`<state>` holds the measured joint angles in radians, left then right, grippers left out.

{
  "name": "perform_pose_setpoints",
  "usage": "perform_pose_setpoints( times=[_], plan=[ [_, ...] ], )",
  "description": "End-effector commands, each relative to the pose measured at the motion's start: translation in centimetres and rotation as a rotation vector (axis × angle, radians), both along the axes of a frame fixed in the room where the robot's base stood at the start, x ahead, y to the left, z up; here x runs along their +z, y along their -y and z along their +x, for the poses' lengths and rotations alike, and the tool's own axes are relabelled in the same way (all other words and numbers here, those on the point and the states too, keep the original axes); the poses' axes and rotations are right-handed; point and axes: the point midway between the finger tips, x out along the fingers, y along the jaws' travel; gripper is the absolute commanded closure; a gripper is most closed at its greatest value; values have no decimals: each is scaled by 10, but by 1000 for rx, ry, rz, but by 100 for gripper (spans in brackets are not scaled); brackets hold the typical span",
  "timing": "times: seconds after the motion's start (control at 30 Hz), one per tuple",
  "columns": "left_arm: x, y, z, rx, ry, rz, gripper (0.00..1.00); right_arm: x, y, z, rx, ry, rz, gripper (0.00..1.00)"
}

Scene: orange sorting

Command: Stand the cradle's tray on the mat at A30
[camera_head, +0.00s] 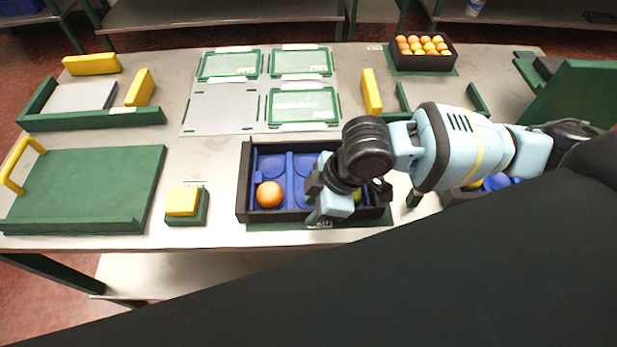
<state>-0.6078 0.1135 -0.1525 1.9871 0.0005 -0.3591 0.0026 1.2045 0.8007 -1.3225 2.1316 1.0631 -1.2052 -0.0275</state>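A black tray (243,190) with blue compartments stands on a green mat (262,227) at the front middle. An orange (269,194) lies in its front left compartment. My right gripper (322,198) is over the tray's right half, at its front; I cannot tell whether it touches the tray or whether its fingers are open. My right arm hides much of that half; a bit of yellow-green fruit shows beside it. Another dark tray (457,196) with blue inside is partly hidden under my arm. The labels are too small to read, so I cannot identify A30 or the cradle. My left gripper is out of view.
A green board (90,190) with a yellow handle and a yellow-topped block (183,203) stand left. Green frames (230,66) lie on a grey panel behind. A black crate of oranges (423,64) stands at the back right. Yellow blocks (371,92) stand around.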

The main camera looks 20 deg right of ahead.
Motion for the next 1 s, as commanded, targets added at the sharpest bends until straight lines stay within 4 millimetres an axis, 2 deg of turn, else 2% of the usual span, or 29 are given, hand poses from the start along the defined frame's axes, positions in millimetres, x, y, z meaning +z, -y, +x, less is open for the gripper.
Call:
perform_pose_setpoints(
  times=[0.1, 0.37, 0.6, 1.0],
  plan=[
    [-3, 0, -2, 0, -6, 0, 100, -14, -5, 1, 0, -1, -1, 68],
    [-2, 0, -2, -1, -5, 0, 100, -16, -6, 2, 0, 2, 0, 69],
    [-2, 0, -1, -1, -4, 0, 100, -15, -6, 2, 1, 1, 0, 100],
    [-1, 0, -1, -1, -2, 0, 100, -12, -6, 3, 0, 5, 2, 100]
  ],
)
